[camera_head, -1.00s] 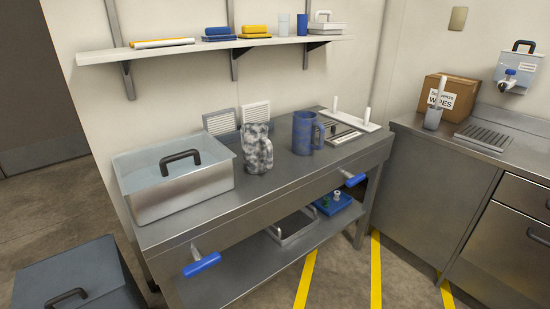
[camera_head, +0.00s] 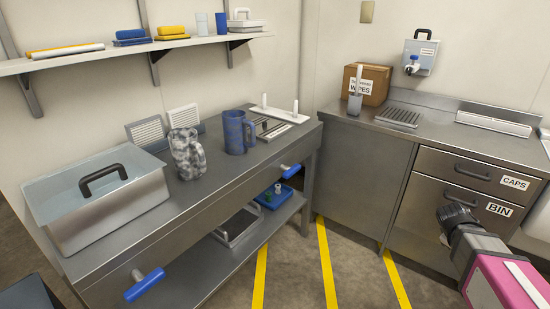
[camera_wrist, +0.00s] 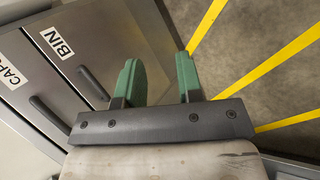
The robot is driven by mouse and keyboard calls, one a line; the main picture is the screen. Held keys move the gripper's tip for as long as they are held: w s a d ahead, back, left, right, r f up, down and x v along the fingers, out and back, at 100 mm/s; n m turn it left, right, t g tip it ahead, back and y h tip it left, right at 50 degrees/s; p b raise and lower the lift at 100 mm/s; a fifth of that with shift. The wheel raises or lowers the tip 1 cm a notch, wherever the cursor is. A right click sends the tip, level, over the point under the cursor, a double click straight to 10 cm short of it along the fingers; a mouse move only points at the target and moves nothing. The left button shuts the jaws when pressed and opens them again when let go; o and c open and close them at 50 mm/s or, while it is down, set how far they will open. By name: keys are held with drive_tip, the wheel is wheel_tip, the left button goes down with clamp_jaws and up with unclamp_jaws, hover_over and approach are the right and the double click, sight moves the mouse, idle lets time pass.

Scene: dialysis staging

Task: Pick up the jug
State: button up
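Two jugs stand upright on the steel workbench (camera_head: 115,240) at the left in the head view. One is a mottled grey-and-white jug (camera_head: 186,155) with its handle to the right. The other is a blue mottled jug (camera_head: 236,133), behind and to the right of it, also with its handle to the right. They stand apart. My gripper (camera_wrist: 161,82) has two green fingers spread with nothing between them, above the floor by the drawer unit. In the head view my arm shows at the lower right, well away from both jugs; the fingers are hard to make out there.
A lidded steel box (camera_head: 105,210) stands left of the jugs. A white tray with upright pegs (camera_head: 273,112) lies beyond the blue jug. A wall shelf (camera_head: 85,55) hangs above. Blue-handled levers (camera_head: 145,285) stick out from the bench front. The drawer counter (camera_head: 430,145) stands at right.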

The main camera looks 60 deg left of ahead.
drive_tip(key=s+a+r+n+t+y, duration=0.2)
drive_tip(key=s+a+r+n, duration=0.25)
drive_tip(key=s+a, duration=0.55)
drive_tip(key=s+a+r+n+t+y, duration=0.2)
drive_tip(key=s+a+r+n, duration=0.35)
drive_tip(key=a, duration=0.85)
drive_tip(key=s+a+r+n+t+y, duration=0.2)
drive_tip(key=s+a+n, duration=0.4)
drive_tip(key=s+a, duration=0.45)
drive_tip(key=n+y, duration=1.1)
drive_tip(key=n, duration=0.3)
approach(201, 161)
drive_tip(key=shift+w+a+r+g, duration=0.2)
drive_tip(key=shift+r+g, duration=0.2)
drive_tip(key=shift+r, duration=0.25)
drive_tip(key=shift+s+a, duration=0.1)
drive_tip(key=shift+a, duration=0.05)
drive_tip(key=x, duration=0.4)
drive_tip(key=shift+a, duration=0.15)
drive_tip(key=shift+w+d+f+x, duration=0.1)
drive_tip(key=shift+f+x, duration=0.05)
drive_tip(key=shift+x, duration=0.9)
drive_tip(key=shift+w+d+f+x, duration=0.1)
drive_tip(key=shift+x, duration=0.95)
drive_tip(key=shift+w+f+x, duration=0.1)
drive_tip(key=shift+f+x, duration=0.05)
drive_tip(key=shift+x, duration=0.9)
drive_tip(key=shift+d, duration=0.1)
clamp_jaws()
